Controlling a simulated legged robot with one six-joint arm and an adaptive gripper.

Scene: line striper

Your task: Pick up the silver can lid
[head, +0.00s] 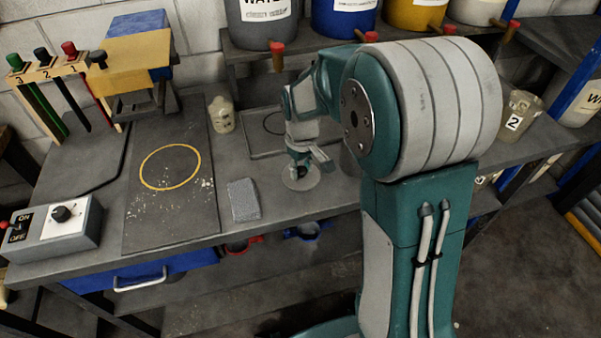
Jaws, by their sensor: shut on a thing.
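The silver can lid (294,184) is a pale round disc with a small dark knob, at the bench's front edge in the middle of the head view. My gripper (301,169) points down over it and is shut on its dark knob. The fingers are small in this view and partly hide the knob. I cannot tell whether the lid rests on the bench or is slightly above it.
A grey sponge-like block (243,200) lies left of the lid. A shallow tray (262,146) and a cream bottle (222,114) stand behind. A dark mat (160,215) with a yellow ring lies left. Buckets with red taps line the shelf above.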

